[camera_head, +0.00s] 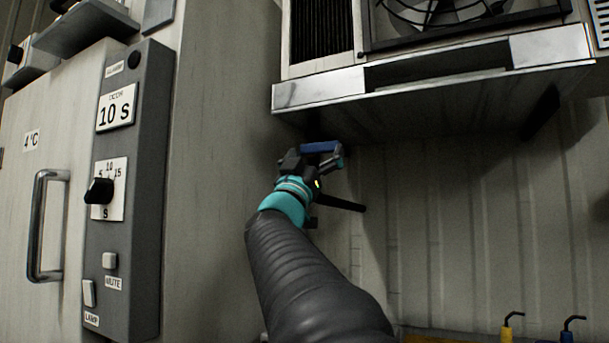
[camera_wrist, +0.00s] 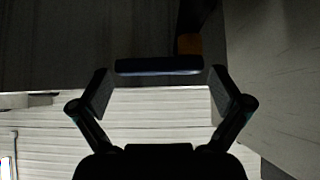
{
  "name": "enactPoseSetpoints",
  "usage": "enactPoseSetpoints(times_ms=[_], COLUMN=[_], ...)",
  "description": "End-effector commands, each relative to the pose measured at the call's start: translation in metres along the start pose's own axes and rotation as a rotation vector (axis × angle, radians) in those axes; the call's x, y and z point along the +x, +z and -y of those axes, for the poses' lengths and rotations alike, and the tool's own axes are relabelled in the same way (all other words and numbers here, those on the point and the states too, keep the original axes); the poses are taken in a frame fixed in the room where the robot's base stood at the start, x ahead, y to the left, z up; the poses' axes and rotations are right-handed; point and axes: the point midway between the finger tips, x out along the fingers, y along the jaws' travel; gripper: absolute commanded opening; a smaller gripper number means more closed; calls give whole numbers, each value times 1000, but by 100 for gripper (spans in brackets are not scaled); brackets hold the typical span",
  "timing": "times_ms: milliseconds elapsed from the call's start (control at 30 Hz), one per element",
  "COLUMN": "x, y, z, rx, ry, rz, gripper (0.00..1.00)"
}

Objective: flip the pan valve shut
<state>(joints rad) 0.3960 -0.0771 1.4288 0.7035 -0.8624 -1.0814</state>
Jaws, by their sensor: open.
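A blue bar, which looks like the pan valve's lever (camera_head: 320,147), sits under the metal pan (camera_head: 320,88) of the fan unit. In the wrist view the blue bar (camera_wrist: 158,65) lies crosswise at the level of my fingertips, with a gap at each end. A small orange-brown part (camera_wrist: 190,44), perhaps the valve body, shows dimly behind its right end. My gripper (camera_head: 314,160) is open around the bar; its spread fingers also show in the wrist view (camera_wrist: 160,84). I cannot tell if a finger touches the bar. The valve's joint is hidden in shadow.
A grey control panel (camera_head: 138,200) with a knob and switches is on the left, beside a door with a metal handle (camera_head: 38,225). The pan's underside is close above my gripper. Yellow (camera_head: 508,322) and blue (camera_head: 570,326) hooked parts stand lower right.

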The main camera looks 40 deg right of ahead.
Motion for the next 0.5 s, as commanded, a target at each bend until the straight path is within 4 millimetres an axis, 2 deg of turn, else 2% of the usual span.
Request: enactPoseSetpoints(times_ms=[300, 500], x=[-60, -85], y=[0, 0], z=[0, 1], rx=[1, 1], ry=[-3, -2], rz=[1, 0], gripper=[100, 100])
